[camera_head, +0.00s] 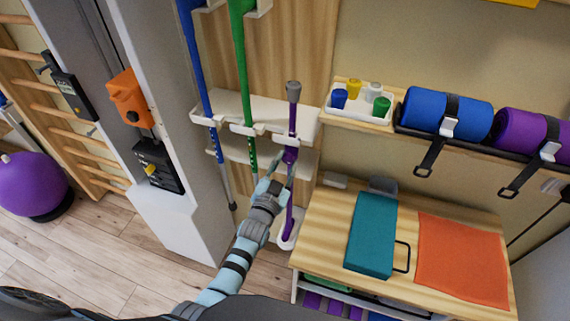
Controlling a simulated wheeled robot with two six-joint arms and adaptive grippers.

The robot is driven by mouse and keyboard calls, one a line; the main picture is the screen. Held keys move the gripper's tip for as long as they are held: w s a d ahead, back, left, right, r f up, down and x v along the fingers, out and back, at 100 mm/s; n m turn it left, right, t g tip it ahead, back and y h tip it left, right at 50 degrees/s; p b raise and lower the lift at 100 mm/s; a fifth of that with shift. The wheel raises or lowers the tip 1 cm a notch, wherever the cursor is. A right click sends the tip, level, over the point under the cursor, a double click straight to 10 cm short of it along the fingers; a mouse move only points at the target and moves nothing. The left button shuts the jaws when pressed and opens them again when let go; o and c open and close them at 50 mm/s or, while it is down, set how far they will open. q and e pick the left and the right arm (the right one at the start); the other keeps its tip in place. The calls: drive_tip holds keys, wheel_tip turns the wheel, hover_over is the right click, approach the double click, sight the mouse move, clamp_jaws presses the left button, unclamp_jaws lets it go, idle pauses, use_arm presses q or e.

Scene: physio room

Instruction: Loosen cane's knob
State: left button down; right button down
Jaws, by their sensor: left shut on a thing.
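The purple cane (292,121) stands upright in the white wall rack, its grey top (293,91) above the shelf and its lower end in a white foot holder. Its knob (290,155) is a wider purple collar just below the rack's clip. My left gripper (284,167) reaches up from below, with its fingertips at the knob. It is shut on the knob, and its fingers partly hide the knob and the shaft below. My right gripper is out of view.
Green (240,70) and blue (197,70) canes stand in the rack (213,114) to the left. A wooden bench (323,238) with a teal block (372,235) and an orange mat (461,260) is close on the right. A white tray (345,110) holds small coloured pots.

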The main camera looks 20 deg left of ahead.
use_arm(q)
drive_tip(key=shift+r, duration=0.15)
drive_tip(key=c, duration=1.2)
unclamp_jaws()
drive_tip(key=s, duration=1.2)
drive_tip(key=shift+a, duration=0.4)
drive_tip(key=shift+w, duration=0.1)
